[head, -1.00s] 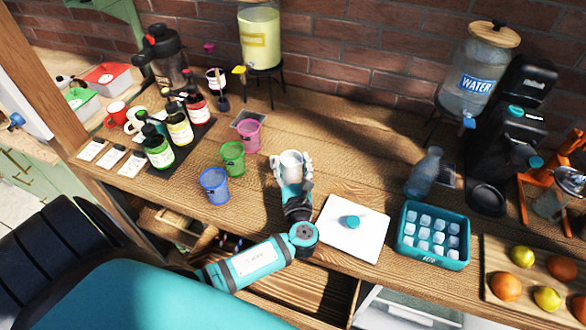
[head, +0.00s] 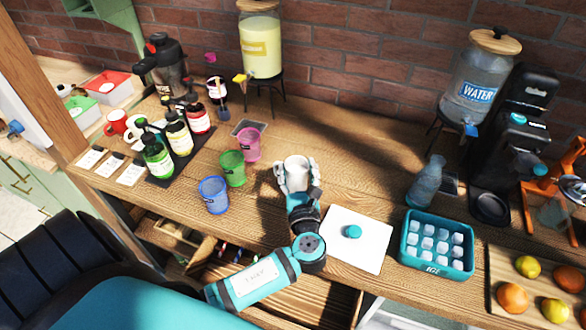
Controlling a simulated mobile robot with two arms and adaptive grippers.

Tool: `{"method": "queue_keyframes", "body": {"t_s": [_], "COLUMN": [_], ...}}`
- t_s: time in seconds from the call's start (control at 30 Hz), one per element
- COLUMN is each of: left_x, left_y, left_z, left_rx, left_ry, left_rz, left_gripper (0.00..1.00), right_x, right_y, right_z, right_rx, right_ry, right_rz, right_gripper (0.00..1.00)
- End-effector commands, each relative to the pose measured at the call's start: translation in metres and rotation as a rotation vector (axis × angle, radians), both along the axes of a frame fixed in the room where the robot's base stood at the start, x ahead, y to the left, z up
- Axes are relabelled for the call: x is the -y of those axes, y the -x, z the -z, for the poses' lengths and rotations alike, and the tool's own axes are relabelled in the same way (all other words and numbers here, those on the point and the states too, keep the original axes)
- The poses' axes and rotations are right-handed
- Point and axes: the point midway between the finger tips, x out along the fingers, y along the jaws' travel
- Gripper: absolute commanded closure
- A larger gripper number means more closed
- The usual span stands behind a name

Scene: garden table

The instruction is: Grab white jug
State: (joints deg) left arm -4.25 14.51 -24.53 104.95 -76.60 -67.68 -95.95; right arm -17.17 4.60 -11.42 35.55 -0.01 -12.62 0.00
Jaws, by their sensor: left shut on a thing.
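The white jug (head: 296,170) is in the middle of the wooden table in the head view, to the right of the coloured cups. My left gripper (head: 296,180) reaches it from the front, with one finger on each side of the jug. It is shut on the jug, which looks upright. The gripper hides the jug's lower part, so I cannot tell whether its base touches the table. My right gripper is not in view.
Blue (head: 213,195), green (head: 232,168) and pink (head: 249,145) cups stand to the left. A white board (head: 368,255) lies right of my arm, then a teal ice crate (head: 436,262). A blue glass bottle (head: 427,182) stands behind the crate. The table behind the jug is clear.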

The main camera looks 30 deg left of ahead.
Motion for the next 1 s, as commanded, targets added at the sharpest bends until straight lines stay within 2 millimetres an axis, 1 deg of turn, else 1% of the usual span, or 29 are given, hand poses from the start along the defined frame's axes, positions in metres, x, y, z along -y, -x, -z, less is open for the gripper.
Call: {"method": "queue_keyframes", "body": {"t_s": [0.03, 0.5, 0.7, 1.0], "left_x": [0.007, 0.059, 0.079, 0.1], "left_y": [0.003, 0.035, 0.047, 0.059], "left_z": [0.001, -0.005, -0.008, -0.01], "left_rx": [0.003, 0.002, 0.003, 0.001], "left_ry": [0.002, 0.002, 0.002, 0.0], "left_rz": [0.0, 0.0, 0.0, 0.0], "left_gripper": [1.0, 1.0, 1.0, 1.0], "right_x": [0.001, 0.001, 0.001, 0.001], "right_y": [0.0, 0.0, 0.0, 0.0], "right_z": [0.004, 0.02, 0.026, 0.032], "right_rx": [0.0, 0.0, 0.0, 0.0], "right_ry": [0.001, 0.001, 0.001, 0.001], "right_rz": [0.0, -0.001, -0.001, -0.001], "right_gripper": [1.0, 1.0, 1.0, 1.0]}}
